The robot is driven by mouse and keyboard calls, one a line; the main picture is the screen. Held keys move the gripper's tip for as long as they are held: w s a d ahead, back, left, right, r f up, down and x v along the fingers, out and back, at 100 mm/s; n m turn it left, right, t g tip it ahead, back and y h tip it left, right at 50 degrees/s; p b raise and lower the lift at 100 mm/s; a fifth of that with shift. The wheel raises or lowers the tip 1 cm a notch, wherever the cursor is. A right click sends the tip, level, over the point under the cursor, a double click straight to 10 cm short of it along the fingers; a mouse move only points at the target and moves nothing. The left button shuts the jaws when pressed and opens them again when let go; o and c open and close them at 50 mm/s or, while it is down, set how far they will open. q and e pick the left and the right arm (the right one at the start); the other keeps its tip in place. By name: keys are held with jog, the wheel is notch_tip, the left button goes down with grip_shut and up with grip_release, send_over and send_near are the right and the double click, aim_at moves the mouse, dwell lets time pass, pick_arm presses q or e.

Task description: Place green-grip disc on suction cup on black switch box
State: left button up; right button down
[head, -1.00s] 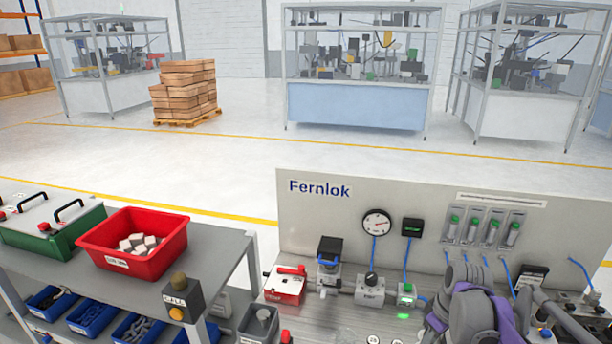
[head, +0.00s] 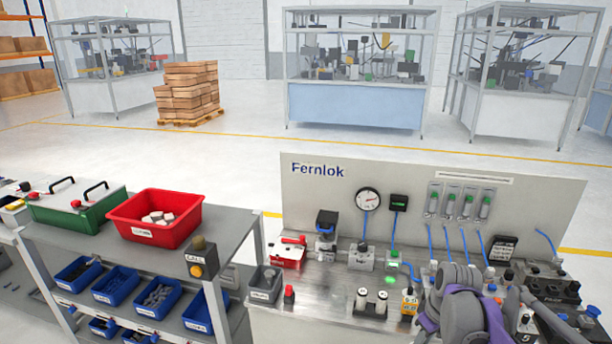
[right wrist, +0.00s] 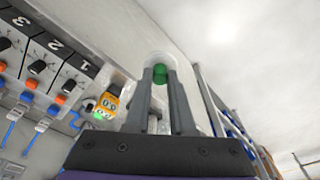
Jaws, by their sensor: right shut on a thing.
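My right gripper (right wrist: 160,85) is shut on the green grip (right wrist: 160,72) in the right wrist view. A pale, rounded disc edge shows around and beyond the fingertips. In the head view my grey and purple right arm covers the bench's front right, and I cannot make out the fingertips or the held disc there. Black boxes (head: 552,287) stand at the right end of the bench, partly behind the arm; I cannot tell which is the switch box. The suction cup cannot be made out. My left gripper is not in view.
The bench's back panel (head: 310,205) carries a gauge (head: 367,199) and tubing. A red bin (head: 155,222) and blue bins sit on the left shelf. The bench's front middle has bare metal.

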jog(key=w+a+f+m, duration=0.5)
jog(key=a+f, duration=0.3)
jog(key=a, duration=0.1)
jog(key=s+f, duration=0.4)
jog(key=f, duration=0.2)
jog(key=shift+s+a+m+h, duration=0.15)
jog(key=shift+s+m+h, duration=0.15)
jog(key=shift+s+h, duration=0.1)
